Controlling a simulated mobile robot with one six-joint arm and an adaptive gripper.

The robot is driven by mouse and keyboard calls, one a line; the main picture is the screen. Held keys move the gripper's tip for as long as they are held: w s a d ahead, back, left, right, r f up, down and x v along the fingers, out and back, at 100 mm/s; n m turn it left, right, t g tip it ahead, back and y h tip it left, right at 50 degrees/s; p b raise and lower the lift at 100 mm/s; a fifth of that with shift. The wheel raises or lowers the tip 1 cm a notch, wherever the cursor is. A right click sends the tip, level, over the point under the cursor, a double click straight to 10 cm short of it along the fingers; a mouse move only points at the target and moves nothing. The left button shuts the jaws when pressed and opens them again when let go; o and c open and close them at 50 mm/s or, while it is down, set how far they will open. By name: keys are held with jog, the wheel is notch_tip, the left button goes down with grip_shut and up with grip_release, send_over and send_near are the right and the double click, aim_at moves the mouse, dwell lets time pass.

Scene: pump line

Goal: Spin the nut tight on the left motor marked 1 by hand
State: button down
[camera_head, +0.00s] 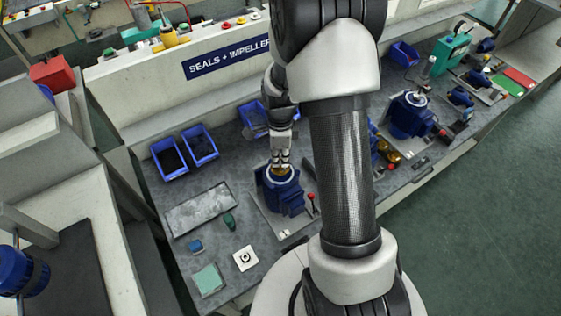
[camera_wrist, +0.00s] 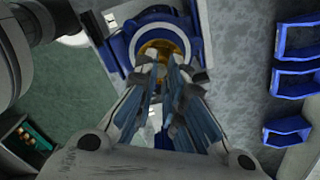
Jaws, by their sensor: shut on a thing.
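The left blue motor (camera_head: 285,197) stands upright on the grey bench, below my gripper. A brass-coloured nut (camera_head: 280,171) sits at the top of this motor, inside a pale ring. My gripper (camera_head: 281,162) points down at it with its fingers close together. In the wrist view, my gripper (camera_wrist: 167,66) is shut on the brass nut (camera_wrist: 158,47), and the fingers hide its near side. The blue motor body (camera_wrist: 117,35) surrounds it there. The number on the motor is not readable.
Blue bins (camera_head: 168,157) stand at the back left of the bench. A red knob (camera_head: 311,196) stands close right of the motor. A second blue motor (camera_head: 409,117) is farther right.

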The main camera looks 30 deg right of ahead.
jog(key=m, duration=0.7)
dwell(0.4)
jog(key=m, duration=0.7)
jog(key=shift+b, duration=0.3)
jog(key=c, duration=1.8)
grip_release()
